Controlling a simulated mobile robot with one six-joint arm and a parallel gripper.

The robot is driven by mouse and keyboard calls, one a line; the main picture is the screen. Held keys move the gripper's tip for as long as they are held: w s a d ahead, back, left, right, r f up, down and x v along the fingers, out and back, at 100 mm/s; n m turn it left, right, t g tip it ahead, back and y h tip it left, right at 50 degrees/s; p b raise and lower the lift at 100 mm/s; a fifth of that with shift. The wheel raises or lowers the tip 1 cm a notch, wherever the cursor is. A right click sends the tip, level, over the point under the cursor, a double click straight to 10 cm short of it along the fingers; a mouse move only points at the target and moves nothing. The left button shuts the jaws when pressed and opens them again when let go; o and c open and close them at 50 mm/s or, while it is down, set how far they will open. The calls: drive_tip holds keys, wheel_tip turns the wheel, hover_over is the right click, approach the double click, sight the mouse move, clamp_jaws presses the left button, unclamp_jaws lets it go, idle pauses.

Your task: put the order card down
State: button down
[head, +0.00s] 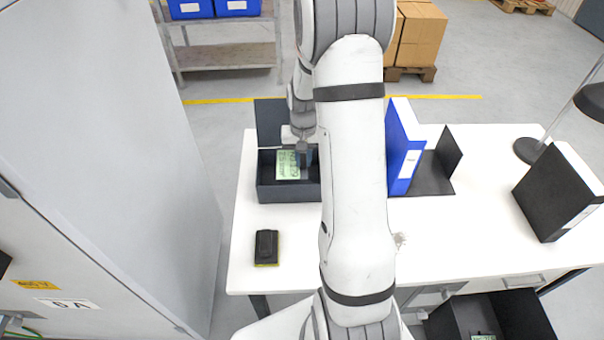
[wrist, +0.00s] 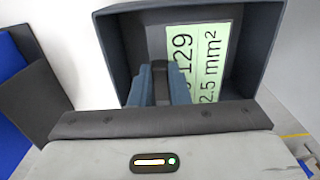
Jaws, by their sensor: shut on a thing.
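The order card (head: 288,166) is light green with dark print and shows in the dark open box on the white desk. In the wrist view the card (wrist: 212,62) reads "129" and "2.5 mm²", and its left part is hidden by my fingers. My gripper (head: 303,152) reaches down into the box. Its blue-grey fingers (wrist: 160,85) are shut on the card's near left side. The box (wrist: 118,45) has walls around the card. I cannot tell whether the card touches the box floor.
A black device (head: 266,247) lies on the desk in front of the box (head: 290,195). A blue binder (head: 404,150), a black bookend (head: 448,150), a black binder (head: 558,195) and a lamp (head: 528,151) stand to the right. An open drawer (head: 520,315) is at lower right. A grey cabinet (head: 100,150) is at left.

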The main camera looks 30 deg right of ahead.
sight(303, 176)
drive_tip(key=shift+s+a+f, duration=0.1)
drive_tip(key=shift+s+f, duration=0.05)
drive_tip(key=shift+f, duration=3.7)
drive_tip(key=c, duration=1.4)
unclamp_jaws()
drive_tip(key=shift+r, duration=0.1)
wheel_tip(303, 176, up, 12)
drive_tip(key=shift+f, duration=0.1)
drive_tip(key=s+a+r+n+t, duration=0.1)
drive_tip(key=s+a+r, duration=0.3)
drive_tip(key=s, duration=0.3)
drive_tip(key=s+a+r+n+t, duration=0.1)
drive_tip(key=s+a+r+n, duration=0.1)
drive_tip(key=s+a+r, duration=0.2)
drive_tip(key=s+a+r+n, duration=0.1)
drive_tip(key=s+a+r, duration=0.4)
drive_tip(key=s, duration=0.5)
wheel_tip(303, 176, up, 2)
drive_tip(key=shift+n+t, duration=0.3)
drive_tip(key=shift+t, duration=0.1)
